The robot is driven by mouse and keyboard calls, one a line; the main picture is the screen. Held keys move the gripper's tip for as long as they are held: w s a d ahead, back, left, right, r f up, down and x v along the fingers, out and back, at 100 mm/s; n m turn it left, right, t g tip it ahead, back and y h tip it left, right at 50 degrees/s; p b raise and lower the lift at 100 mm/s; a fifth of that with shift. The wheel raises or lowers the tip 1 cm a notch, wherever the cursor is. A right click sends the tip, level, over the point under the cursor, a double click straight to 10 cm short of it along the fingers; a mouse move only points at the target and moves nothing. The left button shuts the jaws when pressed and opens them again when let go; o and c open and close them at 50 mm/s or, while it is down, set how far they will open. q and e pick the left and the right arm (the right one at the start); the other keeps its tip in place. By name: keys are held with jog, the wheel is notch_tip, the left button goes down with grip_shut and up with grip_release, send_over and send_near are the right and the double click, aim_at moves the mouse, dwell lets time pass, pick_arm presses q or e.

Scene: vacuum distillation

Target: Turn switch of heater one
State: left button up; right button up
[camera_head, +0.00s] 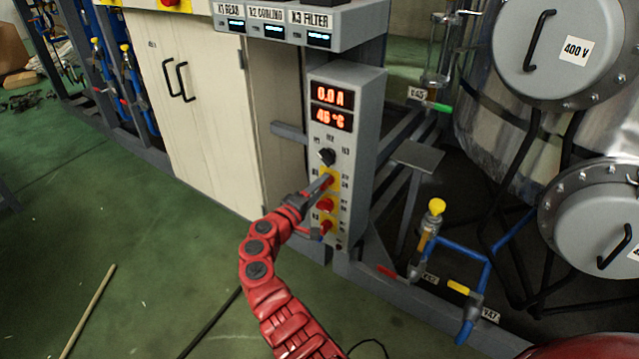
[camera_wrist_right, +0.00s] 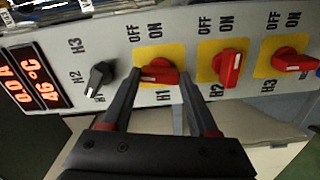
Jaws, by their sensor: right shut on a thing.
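Heater one's switch, the red H1 knob (camera_wrist_right: 157,72) on a yellow plate, is at the centre of the right wrist view. The fingers of my right gripper (camera_wrist_right: 157,84) stand on either side of it and are shut on it. OFF and ON are printed beside the plate. In the head view my red right arm reaches up to the grey control box (camera_head: 361,132), and the right gripper (camera_head: 318,186) partly hides the H1 knob. The displays (camera_head: 332,107) read 0.0 A and 46 °C. My left gripper does not show.
The red H2 knob (camera_wrist_right: 228,68) and H3 knob (camera_wrist_right: 292,63) sit close beside H1. A black selector knob (camera_wrist_right: 100,77) is on its other side. A white cabinet (camera_head: 195,110) stands left of the box; blue pipes (camera_head: 470,258) and a large metal vessel (camera_head: 485,120) are at right.

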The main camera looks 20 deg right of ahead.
jog(key=shift+a+n+p, duration=0.1)
jog(key=shift+n+p, duration=0.4)
jog(key=shift+n, duration=0.7)
jog(key=o, duration=1.4)
jog(key=p+v, duration=0.3)
jog(key=v, duration=1.4)
jog(key=shift+s+a+f, duration=0.1)
jog(key=shift+s+a, duration=0.05)
